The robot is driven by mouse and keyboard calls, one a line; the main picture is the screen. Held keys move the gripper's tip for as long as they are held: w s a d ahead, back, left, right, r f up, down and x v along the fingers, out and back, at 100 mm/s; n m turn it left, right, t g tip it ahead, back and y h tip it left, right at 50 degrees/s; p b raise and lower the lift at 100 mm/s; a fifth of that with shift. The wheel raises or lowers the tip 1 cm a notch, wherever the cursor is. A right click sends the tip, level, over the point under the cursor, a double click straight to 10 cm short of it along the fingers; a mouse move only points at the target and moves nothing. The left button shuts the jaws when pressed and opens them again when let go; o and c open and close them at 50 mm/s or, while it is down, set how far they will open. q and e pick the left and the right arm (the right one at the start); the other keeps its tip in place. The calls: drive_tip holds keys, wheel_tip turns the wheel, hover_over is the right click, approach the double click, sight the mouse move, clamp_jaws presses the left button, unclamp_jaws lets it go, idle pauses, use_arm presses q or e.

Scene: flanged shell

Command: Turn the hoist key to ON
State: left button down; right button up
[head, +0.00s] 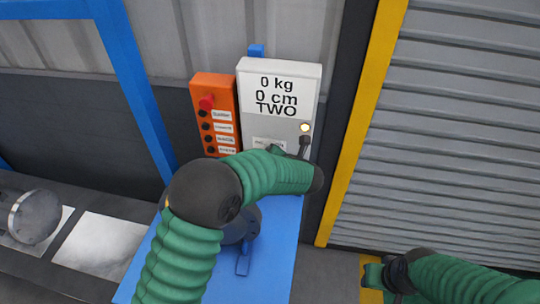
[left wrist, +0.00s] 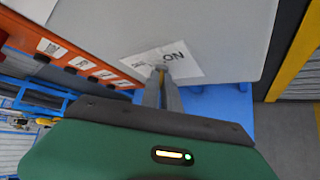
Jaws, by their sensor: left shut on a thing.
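The hoist key (left wrist: 161,69) sits on the front of the grey control box (head: 280,85), at a white label (left wrist: 181,66) that reads ON at its right. Only a small part of the key shows, and its turned position cannot be told. My left gripper (left wrist: 162,77) is shut on the key, its two fingers close together. In the head view my left arm bends over to the lower front of the box and mostly hides the key. My right gripper (head: 372,280) is low at the right, far from the box; its jaws are unclear.
An orange button panel (head: 214,115) with a red knob stands left of the box. A round yellowish lamp (head: 305,127) shows on the box, whose display reads 0 kg, 0 cm, TWO. A blue surface (head: 275,250) lies below. A grey shutter (head: 460,130) is at the right.

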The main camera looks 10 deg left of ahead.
use_arm(q)
drive_tip(key=shift+d+r, duration=0.1)
idle(0.4)
drive_tip(key=c, duration=1.7)
unclamp_jaws()
drive_tip(key=shift+o, duration=0.5)
drive_tip(key=shift+d, duration=0.1)
drive_tip(key=shift+d, duration=0.1)
drive_tip(key=b+v, duration=0.4)
drive_tip(key=v, duration=1.2)
drive_tip(key=shift+s+d, duration=0.3)
drive_tip(key=shift+s, duration=0.05)
